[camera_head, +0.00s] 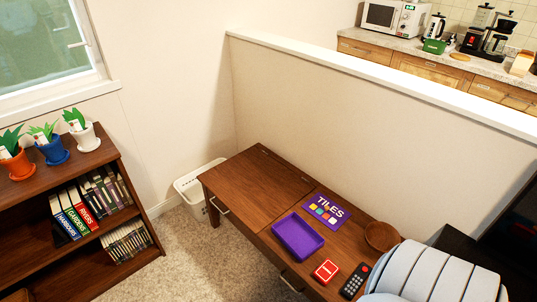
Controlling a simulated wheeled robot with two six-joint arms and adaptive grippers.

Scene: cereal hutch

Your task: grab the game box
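A flat purple piece marked TILES (326,210), with several coloured squares printed on it, lies on the brown wooden desk (252,185). An open, shallow purple tray (298,237) of similar colour lies just in front and to the left of it. They look like parts of one game box, but I cannot tell for sure. A red card box (326,271) lies nearer the desk's front edge. Neither of my grippers is in view.
A black remote (355,281) and a round brown bowl (381,236) are on the desk's right part. A pale blue ribbed shape (437,272) covers the lower right. A white bin (196,188) stands left of the desk. Carpet (205,262) is clear between desk and bookshelf (72,172).

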